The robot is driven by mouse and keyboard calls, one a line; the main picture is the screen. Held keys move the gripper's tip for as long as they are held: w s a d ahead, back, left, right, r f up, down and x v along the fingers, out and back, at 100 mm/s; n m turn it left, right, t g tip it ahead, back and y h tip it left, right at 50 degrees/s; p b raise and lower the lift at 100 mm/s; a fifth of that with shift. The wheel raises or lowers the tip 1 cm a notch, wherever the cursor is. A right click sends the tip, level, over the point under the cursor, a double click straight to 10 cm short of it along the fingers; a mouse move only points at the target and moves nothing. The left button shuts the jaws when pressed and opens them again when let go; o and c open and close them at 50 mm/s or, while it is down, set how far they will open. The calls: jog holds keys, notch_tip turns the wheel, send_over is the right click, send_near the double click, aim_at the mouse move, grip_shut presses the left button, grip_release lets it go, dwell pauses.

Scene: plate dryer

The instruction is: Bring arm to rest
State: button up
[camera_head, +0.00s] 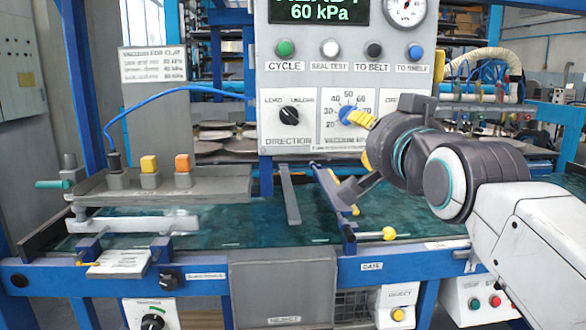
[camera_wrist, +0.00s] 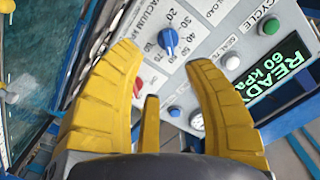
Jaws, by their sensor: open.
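My gripper (camera_head: 358,140) is on the right arm side in the head view, in front of the lower part of the control panel (camera_head: 283,148). In the wrist view my gripper (camera_wrist: 163,62) shows its yellow fingers spread apart with nothing between them. The blue vacuum knob (camera_wrist: 168,42) lies beyond the fingertips in the wrist view. In the head view the blue knob (camera_head: 347,114) is beside the upper finger; I cannot tell whether they touch. The display (camera_head: 318,10) reads 60 kPa, and the wrist view's display (camera_wrist: 282,68) also reads READY.
A green glass belt (camera_head: 225,225) runs below the panel. A tray (camera_head: 150,183) with yellow and orange blocks stands at left. Blue rails edge the belt.

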jog(key=s+f+n+g+p, duration=0.4)
jog(key=s+f+g+p, duration=0.2)
jog(key=s+p, duration=0.5)
jog(key=s+f+n+g+p, duration=0.3)
jog(key=s+f+g+p, duration=0.3)
jog(key=s+p, duration=0.6)
jog(key=g+p, duration=0.2)
jog(key=p, duration=0.1)
jog(key=shift+s+n, duration=0.3)
jog(key=shift+n, duration=0.1)
